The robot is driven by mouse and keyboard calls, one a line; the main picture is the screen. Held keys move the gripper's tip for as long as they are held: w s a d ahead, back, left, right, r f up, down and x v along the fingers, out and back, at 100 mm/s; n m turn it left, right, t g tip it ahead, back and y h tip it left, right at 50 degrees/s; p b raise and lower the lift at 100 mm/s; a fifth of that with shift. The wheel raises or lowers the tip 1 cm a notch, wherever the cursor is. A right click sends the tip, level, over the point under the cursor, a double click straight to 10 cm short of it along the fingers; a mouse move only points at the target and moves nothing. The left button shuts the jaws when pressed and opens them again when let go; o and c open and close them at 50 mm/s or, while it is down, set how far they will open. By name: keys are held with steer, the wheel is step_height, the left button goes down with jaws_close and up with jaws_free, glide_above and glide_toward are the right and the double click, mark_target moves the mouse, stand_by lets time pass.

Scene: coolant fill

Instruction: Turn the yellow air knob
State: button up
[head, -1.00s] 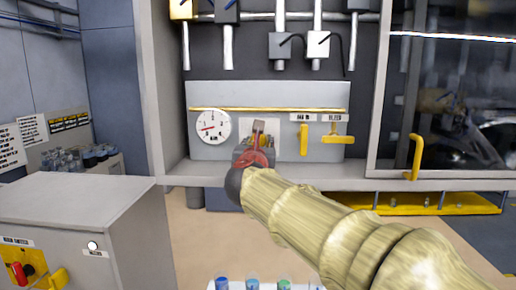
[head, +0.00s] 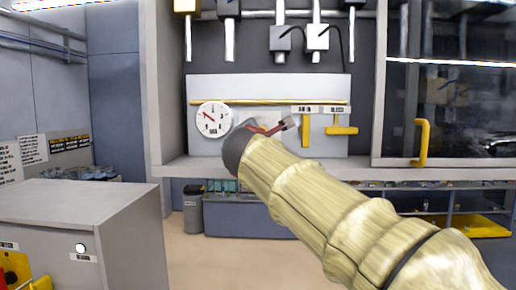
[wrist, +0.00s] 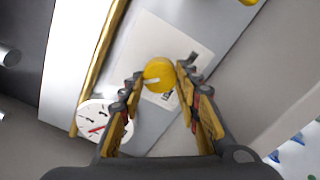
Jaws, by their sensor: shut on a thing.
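The yellow air knob (wrist: 158,76) is round with a pale mark on its face, in front of a white plate on the grey panel. In the wrist view my gripper (wrist: 160,71) has one finger on each side of it, shut on it. In the head view my gripper (head: 286,125) reaches the panel (head: 230,88), and the knob is hidden behind it. The round white gauge (head: 213,119) is left of my gripper, with its red needle pointing up and left. It also shows in the wrist view (wrist: 103,120).
Two yellow handles, one vertical (head: 306,131) and one T-shaped (head: 341,130), sit right of my gripper. A grey shelf edge (head: 330,172) runs below the panel. A grey cabinet (head: 80,210) stands at the left. A glass door (head: 450,110) with a yellow handle is at the right.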

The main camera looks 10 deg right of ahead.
steer(key=m+b, duration=0.4)
steer(key=shift+f+m, duration=0.2)
steer(key=shift+m, duration=0.1)
steer(key=m+b, duration=0.3)
steer(key=shift+m, duration=0.3)
steer(key=m+b, duration=0.2)
steer(key=m, duration=0.1)
steer(key=shift+r+m+b, duration=0.1)
steer(key=shift+m+b, duration=0.2)
steer(key=shift+b, duration=0.1)
steer(key=shift+r+m+b, duration=0.1)
steer(key=shift+m+b, duration=0.85)
steer(key=shift+m, duration=0.75)
steer(key=o, duration=1.2)
steer(key=shift+r, duration=0.15)
steer(key=shift+c, duration=0.2)
